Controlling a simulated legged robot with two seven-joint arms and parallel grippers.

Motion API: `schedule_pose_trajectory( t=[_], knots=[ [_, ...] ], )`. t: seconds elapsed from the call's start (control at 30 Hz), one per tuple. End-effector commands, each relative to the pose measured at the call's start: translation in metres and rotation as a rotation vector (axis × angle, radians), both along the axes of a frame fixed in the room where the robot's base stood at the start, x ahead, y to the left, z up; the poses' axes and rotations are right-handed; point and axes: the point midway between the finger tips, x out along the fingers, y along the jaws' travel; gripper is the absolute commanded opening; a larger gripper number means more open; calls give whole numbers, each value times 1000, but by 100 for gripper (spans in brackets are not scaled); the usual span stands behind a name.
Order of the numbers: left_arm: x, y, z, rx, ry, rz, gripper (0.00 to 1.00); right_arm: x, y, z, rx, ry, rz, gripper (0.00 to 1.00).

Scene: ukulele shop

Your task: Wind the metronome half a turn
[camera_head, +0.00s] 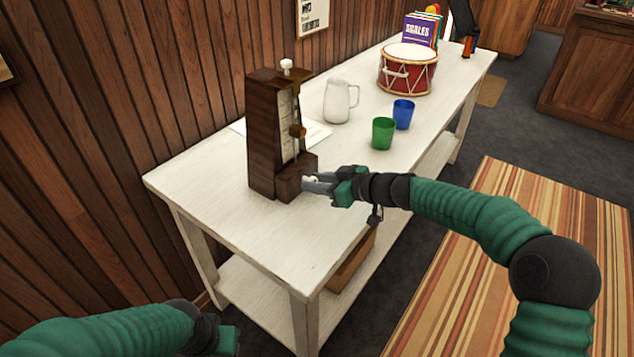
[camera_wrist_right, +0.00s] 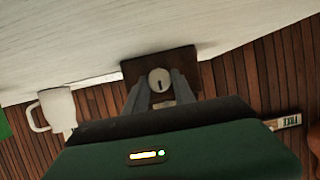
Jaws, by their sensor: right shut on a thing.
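The dark wooden metronome (camera_head: 262,135) stands upright on the white table, with a pale knob on top and a pendulum rod with a brown weight on its front. My right gripper (camera_head: 312,183) is at the low side of its base. In the right wrist view, its grey fingers (camera_wrist_right: 162,92) are shut on the pale round winding key (camera_wrist_right: 159,77), which has a dark slot. The metronome's dark side (camera_wrist_right: 132,73) shows behind the key. My left gripper (camera_head: 225,338) hangs low at the bottom left, away from the table; its fingers are not clear.
On the white table (camera_head: 215,198) a white jug (camera_head: 338,102), a green cup (camera_head: 382,134) and a blue cup (camera_head: 403,114) stand behind my right gripper. A red drum (camera_head: 408,72) is farther back. A paper sheet (camera_head: 316,133) lies by the metronome. The front-left tabletop is clear.

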Motion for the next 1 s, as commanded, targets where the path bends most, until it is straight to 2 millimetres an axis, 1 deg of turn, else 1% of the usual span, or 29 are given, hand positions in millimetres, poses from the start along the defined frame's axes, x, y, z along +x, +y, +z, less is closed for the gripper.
schedule_pose_trajectory(
  t=[0.37, 0.57, 1.0],
  knots=[
    [0, 0, 3, 0, 0, 0, 36, 1, -2, 0, 27, 39, -2, 0],
    [0, 0, 7, 0, 0, 0, 36, 2, -3, 0, 93, 131, -4, 0],
    [0, 0, 20, 0, 0, 0, 36, 5, -5, -1, 279, 389, -5, 0]
  ],
)
